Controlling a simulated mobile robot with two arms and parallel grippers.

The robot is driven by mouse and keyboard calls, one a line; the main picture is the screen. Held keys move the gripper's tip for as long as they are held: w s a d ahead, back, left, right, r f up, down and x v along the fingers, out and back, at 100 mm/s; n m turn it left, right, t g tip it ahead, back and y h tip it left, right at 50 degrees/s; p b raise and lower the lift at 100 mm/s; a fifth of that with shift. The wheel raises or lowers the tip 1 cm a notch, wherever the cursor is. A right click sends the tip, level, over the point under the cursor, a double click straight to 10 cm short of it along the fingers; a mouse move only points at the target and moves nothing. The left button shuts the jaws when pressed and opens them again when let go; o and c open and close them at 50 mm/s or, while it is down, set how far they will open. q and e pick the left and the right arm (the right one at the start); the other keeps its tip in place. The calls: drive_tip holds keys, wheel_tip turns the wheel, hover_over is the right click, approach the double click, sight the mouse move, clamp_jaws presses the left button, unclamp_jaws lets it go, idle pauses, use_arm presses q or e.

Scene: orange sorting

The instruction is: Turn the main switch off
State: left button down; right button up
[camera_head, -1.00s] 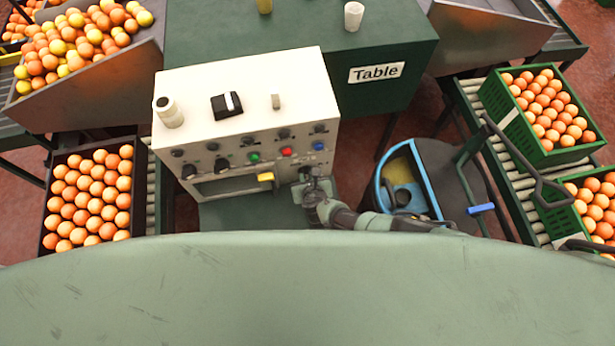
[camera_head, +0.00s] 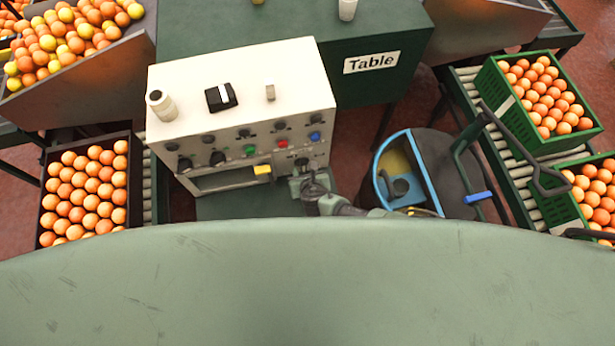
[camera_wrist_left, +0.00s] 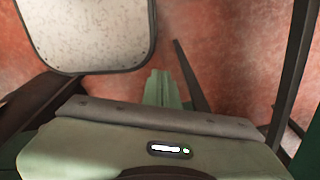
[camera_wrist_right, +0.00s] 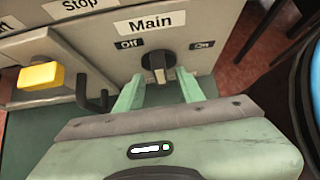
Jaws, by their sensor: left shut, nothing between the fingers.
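The main switch (camera_wrist_right: 157,62) is a dark rotary knob on the pale panel, under the "Main" label. "Off" is printed to its left and "On" to its right. Its handle looks roughly upright; I cannot tell its exact setting. My right gripper (camera_wrist_right: 158,88) is open, with one green fingertip on each side of the knob; contact is unclear. In the head view my right gripper (camera_head: 304,184) is at the lower right of the control box (camera_head: 245,85). My left gripper (camera_wrist_left: 158,76) is shut and empty, seen only in its wrist view.
A yellow button (camera_wrist_right: 41,76) and a dark hook-like part (camera_wrist_right: 92,92) lie left of my right gripper. The green table (camera_head: 290,40) stands behind the box. A blue-rimmed bin (camera_head: 410,175) is right of it. Orange crates (camera_head: 138,180) flank the scene.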

drive_tip(key=v, duration=0.6)
drive_tip(key=shift+s, duration=0.1)
idle(0.6)
